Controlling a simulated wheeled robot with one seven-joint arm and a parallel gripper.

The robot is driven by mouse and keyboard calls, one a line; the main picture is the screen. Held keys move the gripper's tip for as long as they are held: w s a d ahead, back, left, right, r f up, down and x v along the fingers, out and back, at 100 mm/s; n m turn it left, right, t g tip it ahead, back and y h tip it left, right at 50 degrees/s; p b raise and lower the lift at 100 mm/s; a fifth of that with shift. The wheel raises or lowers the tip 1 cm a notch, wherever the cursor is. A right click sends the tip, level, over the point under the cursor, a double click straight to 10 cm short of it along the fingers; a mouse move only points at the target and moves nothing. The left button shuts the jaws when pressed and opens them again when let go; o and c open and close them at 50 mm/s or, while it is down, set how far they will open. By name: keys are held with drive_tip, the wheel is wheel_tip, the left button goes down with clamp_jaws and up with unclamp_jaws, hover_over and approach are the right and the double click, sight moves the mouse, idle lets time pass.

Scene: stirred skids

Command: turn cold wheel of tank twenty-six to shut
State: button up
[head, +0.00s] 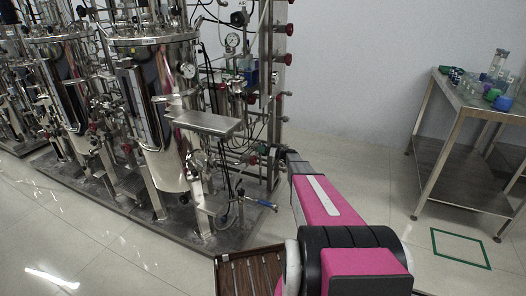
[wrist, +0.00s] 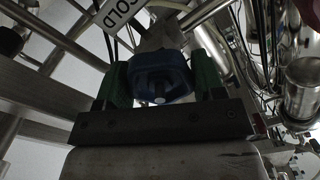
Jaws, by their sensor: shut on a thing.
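A dark blue handwheel (wrist: 158,76) sits in the middle of the wrist view, with a white tag (wrist: 118,14) reading "COLD" just above it. My gripper (wrist: 163,82) has a green finger on each side of the wheel and is shut on it. In the head view my gripper (head: 272,153) reaches the pipework right of the nearest steel tank (head: 165,110); the wheel is too small or hidden to make out there. I cannot read a tank number, nor tell how far the wheel is turned.
More steel tanks (head: 68,85) stand at left on the skid. A steel shelf (head: 205,122) juts from the near tank.

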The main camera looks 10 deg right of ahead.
drive_tip(key=m, duration=1.5)
drive_tip(key=shift+m, duration=0.3)
drive_tip(key=m, duration=0.3)
drive_tip(key=shift+m, duration=0.3)
drive_tip(key=m, duration=0.3)
drive_tip(key=shift+m, duration=0.3)
drive_tip(key=m, duration=0.3)
drive_tip(key=shift+m, duration=2.3)
